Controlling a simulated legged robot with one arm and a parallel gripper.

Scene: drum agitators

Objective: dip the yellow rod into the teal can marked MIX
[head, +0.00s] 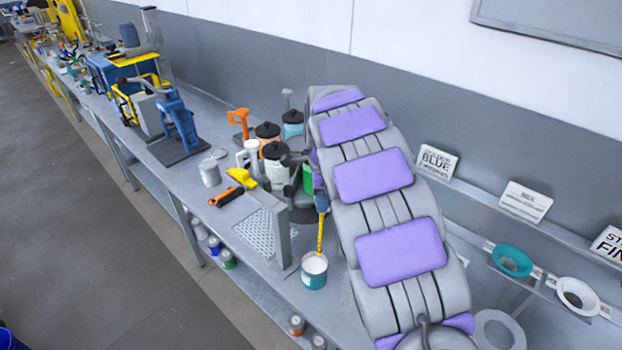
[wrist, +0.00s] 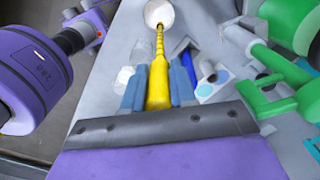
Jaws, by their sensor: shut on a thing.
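My gripper (head: 322,203) has blue fingers. In the wrist view my gripper (wrist: 158,78) is shut on the thick handle of the yellow rod (wrist: 158,85). In the head view the yellow rod (head: 320,236) hangs almost upright. Below it stands a small teal can (head: 314,277) with a white inside; no marking on it is readable. The can's pale mouth (wrist: 159,11) is at the top of the wrist view. The rod's thin lower end overlaps the can's opening in both views. I cannot tell whether the tip is inside or just above the rim.
A metal upright (head: 281,238) and perforated plate stand left of the can. Black-lidded jars (head: 275,165) and a green object (head: 308,180) are close behind. A MIX sign (head: 525,201) is on the ledge at right. A teal ring (head: 512,261) and white ring (head: 577,295) are below it.

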